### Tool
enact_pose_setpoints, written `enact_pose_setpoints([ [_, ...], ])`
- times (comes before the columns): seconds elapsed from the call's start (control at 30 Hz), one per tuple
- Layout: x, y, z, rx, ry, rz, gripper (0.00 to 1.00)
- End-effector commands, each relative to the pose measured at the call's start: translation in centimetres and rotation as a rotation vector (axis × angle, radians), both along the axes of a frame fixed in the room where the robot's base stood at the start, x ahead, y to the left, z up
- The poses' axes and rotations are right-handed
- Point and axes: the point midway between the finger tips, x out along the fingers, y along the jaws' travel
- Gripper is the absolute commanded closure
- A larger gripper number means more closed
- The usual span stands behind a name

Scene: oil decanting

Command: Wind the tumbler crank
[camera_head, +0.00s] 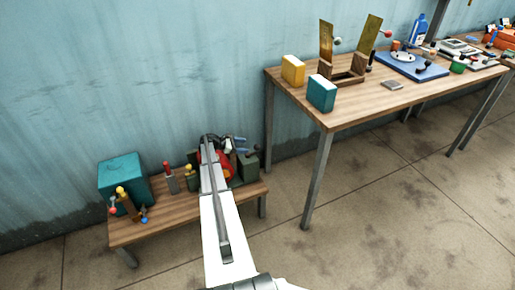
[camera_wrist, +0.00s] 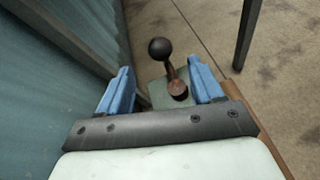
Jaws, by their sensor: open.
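In the wrist view, the crank has a dark ball knob (camera_wrist: 160,48) on a short reddish-brown arm (camera_wrist: 170,72). The arm runs to a round hub (camera_wrist: 178,89) on a grey-green box (camera_wrist: 155,92). My gripper (camera_wrist: 163,84) is open, with one blue finger on each side of the crank. The knob shows beyond the fingertips, and no contact is visible. In the head view, my gripper (camera_head: 241,145) is over the right end of the low bench, above the grey-green box (camera_head: 249,165). A red rounded part (camera_head: 226,168) is partly hidden by my arm.
The low bench (camera_head: 185,208) also holds a teal box (camera_head: 123,177) and several small levers with coloured knobs. A taller table (camera_head: 355,103) stands to the right, with a yellow block (camera_head: 292,70) and a teal block (camera_head: 321,93). The blue wall (camera_head: 140,60) is close behind.

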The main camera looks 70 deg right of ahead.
Motion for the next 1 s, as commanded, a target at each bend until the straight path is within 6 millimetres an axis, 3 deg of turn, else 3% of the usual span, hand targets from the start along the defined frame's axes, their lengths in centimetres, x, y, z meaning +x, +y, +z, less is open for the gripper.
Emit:
enact_pose_setpoints([
  [0.5, -5.9, -4.8, -3.1, 0.000, 0.000, 0.000, 0.34],
  [1.0, -7.0, -5.5, -3.6, 0.000, -0.001, 0.002, 0.34],
])
